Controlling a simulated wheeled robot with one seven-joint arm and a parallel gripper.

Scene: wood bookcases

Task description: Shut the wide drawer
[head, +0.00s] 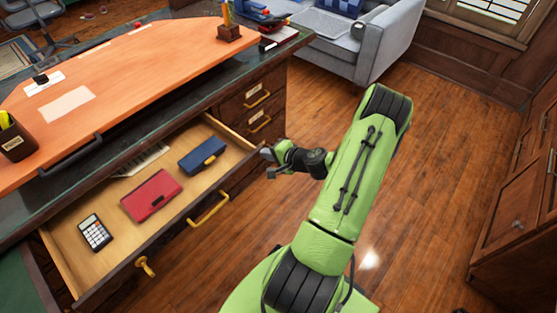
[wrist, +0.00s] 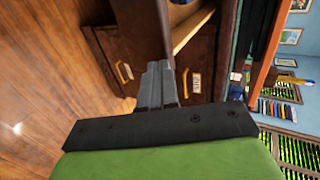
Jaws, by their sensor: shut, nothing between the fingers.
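The wide drawer (head: 62,231) is pulled open under the desk in the head view. Inside it lie a calculator (head: 95,232), a red folder or book (head: 151,195), a blue case (head: 203,156) and a paper sheet (head: 142,160). In the wrist view, my gripper (wrist: 164,68) points at dark wood, with part of the drawer interior (wrist: 190,27) above right.
Smaller closed drawers (head: 255,106) with yellow handles are beyond the wide drawer. The desk top (head: 150,62) overhangs it. A grey sofa (head: 345,45) stands at the back, and a wood cabinet (head: 515,215) at right. Wood floor (head: 440,130) between is clear.

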